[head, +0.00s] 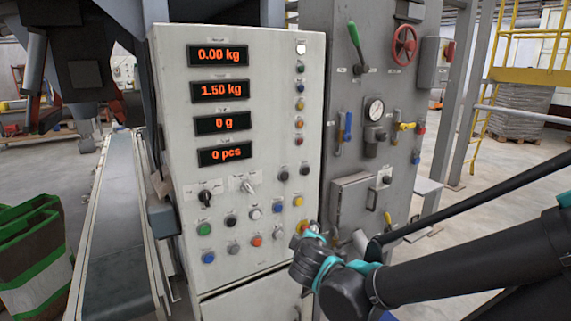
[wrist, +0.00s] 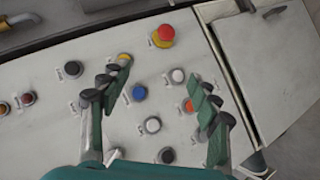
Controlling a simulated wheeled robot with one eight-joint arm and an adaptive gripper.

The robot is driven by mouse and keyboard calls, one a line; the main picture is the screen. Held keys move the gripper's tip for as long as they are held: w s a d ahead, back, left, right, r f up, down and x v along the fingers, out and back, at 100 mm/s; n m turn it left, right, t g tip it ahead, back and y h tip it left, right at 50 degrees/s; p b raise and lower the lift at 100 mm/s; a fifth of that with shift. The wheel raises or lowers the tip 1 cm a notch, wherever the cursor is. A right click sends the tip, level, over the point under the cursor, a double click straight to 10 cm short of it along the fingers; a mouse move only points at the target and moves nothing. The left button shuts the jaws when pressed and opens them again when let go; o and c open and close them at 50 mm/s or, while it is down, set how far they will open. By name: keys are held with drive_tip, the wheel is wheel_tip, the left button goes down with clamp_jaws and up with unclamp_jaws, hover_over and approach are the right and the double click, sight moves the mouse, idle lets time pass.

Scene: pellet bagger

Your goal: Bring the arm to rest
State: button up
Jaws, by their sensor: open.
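My arm (head: 460,262) reaches in from the right in the head view. My gripper (head: 312,238) is in front of the lower right part of the pale control panel (head: 268,150). In the wrist view my gripper (wrist: 157,76) is open, its two teal and dark fingers spread apart with nothing between them. The panel face with its buttons lies behind the fingers. A blue button (wrist: 139,93) and a white button (wrist: 177,75) show between them. Whether the fingertips touch the panel is hard to tell.
A red emergency stop (wrist: 165,33) on a yellow base sits just beyond the fingers. A grey cabinet (head: 345,120) with valves and levers stands right of the panel. A conveyor (head: 118,225) and green-striped bags (head: 35,250) are at left. Open floor (head: 500,160) shows at right.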

drive_tip(key=s+d+f+m+g, duration=0.8)
drive_tip(key=s+d+f+m, duration=0.2)
drive_tip(key=d+f+m, duration=0.2)
drive_tip(key=shift+s+d+f+m+g, duration=0.2)
drive_tip(key=shift+d+f+m+g, duration=0.15)
drive_tip(key=shift+d+f, duration=0.4)
